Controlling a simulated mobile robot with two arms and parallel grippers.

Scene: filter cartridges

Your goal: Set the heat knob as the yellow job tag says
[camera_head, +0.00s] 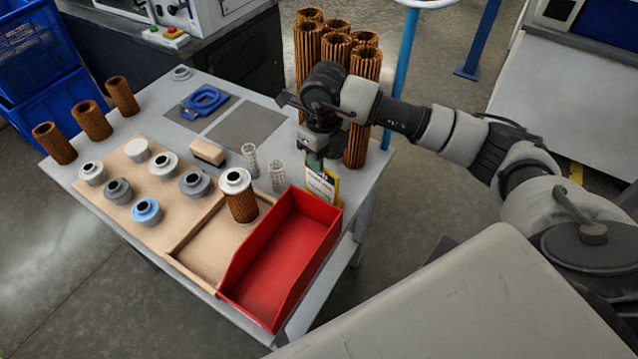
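The yellow job tag (336,190) stands upright at the right edge of the table, just behind the red bin. A white printed sheet (319,183) shows at it, but its print is too small to read. My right gripper (315,160) points down directly above the tag, very near its top edge. I cannot tell if it touches the tag or if its fingers are open. A small black knob-like part (172,9) shows on the machine at the top left; I cannot tell whether it is the heat knob or read its setting. My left gripper is out of view.
The table (120,210) holds a red bin (281,262), a wooden board (118,170) with several grey caps and one blue cap, a capped brown cartridge (242,204), and a blue tool (203,100). Tall brown cartridges (365,62) stand behind my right arm. Blue crates (40,60) are at the left.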

